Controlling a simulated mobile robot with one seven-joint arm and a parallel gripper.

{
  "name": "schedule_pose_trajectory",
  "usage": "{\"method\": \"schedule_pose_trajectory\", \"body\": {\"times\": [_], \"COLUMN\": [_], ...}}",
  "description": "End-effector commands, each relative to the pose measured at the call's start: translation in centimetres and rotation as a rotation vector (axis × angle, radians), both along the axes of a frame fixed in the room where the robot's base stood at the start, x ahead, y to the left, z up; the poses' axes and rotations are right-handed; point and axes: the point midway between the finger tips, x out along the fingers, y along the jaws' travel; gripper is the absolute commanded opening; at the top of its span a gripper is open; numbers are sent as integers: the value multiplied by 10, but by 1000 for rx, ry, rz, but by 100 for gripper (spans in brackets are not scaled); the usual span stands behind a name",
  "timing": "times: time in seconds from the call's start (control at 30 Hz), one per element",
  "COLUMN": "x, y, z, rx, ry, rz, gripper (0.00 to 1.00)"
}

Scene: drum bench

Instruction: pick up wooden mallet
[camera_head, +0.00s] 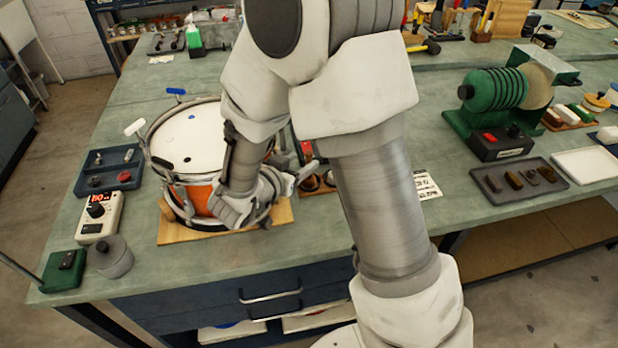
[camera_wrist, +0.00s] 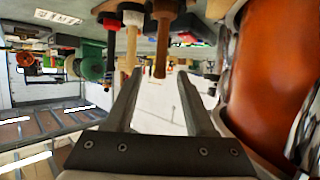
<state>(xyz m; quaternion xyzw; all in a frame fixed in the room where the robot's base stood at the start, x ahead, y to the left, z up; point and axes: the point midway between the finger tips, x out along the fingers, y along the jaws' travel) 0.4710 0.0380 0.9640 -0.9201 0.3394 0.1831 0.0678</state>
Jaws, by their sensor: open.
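Several upright tools show at the top of the wrist view, which looks upside down. One is an all-brown wooden tool (camera_wrist: 161,45), which looks like the wooden mallet, though its head is not clearly seen. Beside it are a pale-handled tool with a white collar (camera_wrist: 131,45) and a dark one with a red collar (camera_wrist: 111,40). My gripper (camera_wrist: 158,84) is open and empty, its fingertips pointing toward the brown and pale tools. In the head view, my gripper (camera_head: 297,178) is just right of the drum; my arm hides much of the tool area there.
A snare drum (camera_head: 190,140) with an orange shell stands on a wooden board (camera_head: 175,232), close beside my gripper; its orange side (camera_wrist: 268,75) fills the right of the wrist view. A blue tray (camera_head: 84,186) lies left. A green machine (camera_head: 495,92) and dark tray (camera_head: 548,190) are right.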

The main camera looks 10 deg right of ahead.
Motion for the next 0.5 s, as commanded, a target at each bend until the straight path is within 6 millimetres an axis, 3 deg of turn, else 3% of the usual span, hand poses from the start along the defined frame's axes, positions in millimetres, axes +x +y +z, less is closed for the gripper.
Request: {"method": "schedule_pose_trajectory", "body": {"times": [0.23, 0.5], "x": [20, 34], "y": [-18, -29], "z": [-24, -28], "rx": [-1, -2], "ry": [1, -1], "rz": [-5, -1], "gripper": [55, 55]}}
